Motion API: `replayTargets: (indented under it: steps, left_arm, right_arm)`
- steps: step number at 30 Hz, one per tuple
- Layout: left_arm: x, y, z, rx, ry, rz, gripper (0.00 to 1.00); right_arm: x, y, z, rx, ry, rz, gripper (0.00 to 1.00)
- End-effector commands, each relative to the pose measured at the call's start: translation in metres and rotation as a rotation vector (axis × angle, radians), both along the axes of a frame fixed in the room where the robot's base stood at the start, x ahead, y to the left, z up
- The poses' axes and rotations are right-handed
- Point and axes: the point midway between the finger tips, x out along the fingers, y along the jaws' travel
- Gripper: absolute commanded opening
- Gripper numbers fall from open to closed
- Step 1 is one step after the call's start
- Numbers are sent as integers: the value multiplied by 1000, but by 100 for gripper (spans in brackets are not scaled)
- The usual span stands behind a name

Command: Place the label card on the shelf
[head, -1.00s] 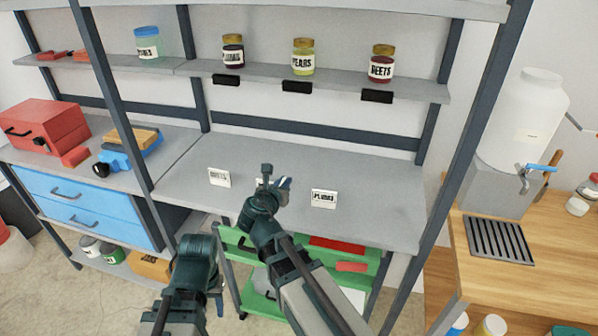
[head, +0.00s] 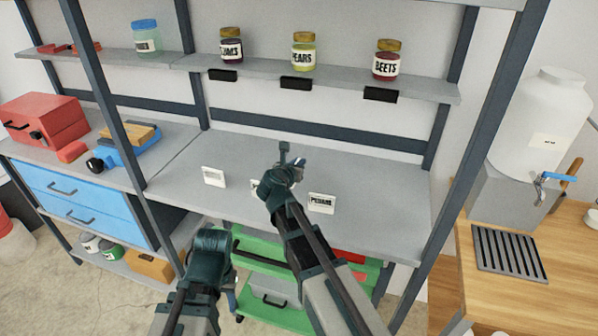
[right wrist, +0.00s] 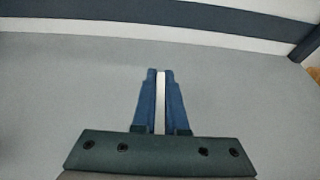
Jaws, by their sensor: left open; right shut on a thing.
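My right gripper (head: 298,163) is above the grey worktop and shut on a thin white card, seen edge-on between its blue fingers in the right wrist view (right wrist: 160,100). Its print is not visible. A white label card (head: 213,176) stands on the worktop to the left, and another (head: 321,203) to the right; their print is blurred. A white card (head: 256,187) shows partly behind my right wrist. The shelf (head: 330,80) above has black label holders on its front edge: left (head: 222,75), middle (head: 296,83), right (head: 380,94). My left gripper (head: 231,290) is low in front, mostly hidden, and open.
Jars of plums (head: 230,46), pears (head: 303,52) and beets (head: 387,60) stand on the shelf above the holders. Dark uprights (head: 465,130) flank the bay. The worktop (head: 370,180) is clear behind the cards. A green cart (head: 265,265) is below.

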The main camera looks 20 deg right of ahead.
Motion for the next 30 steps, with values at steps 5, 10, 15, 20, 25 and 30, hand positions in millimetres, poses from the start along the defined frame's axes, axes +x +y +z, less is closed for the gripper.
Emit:
replayTargets:
  steps: [5,10,15,20,25,30]
  left_arm:
    - [0,0,-25,0,0,0,50]
    - [0,0,-23,0,0,0,50]
    - [0,0,-25,0,0,0,50]
    - [0,0,-25,0,0,0,50]
    - [0,0,-25,0,0,0,50]
    - [0,0,-25,0,0,0,50]
  right_arm:
    - [1,-4,-25,0,0,1,0]
    - [1,-5,-23,0,0,2,0]
    - [1,-4,-25,0,0,2,0]
    - [1,-4,-25,0,0,2,25]
    - [1,-4,-25,0,0,2,40]
    - [1,-4,-25,0,0,2,40]
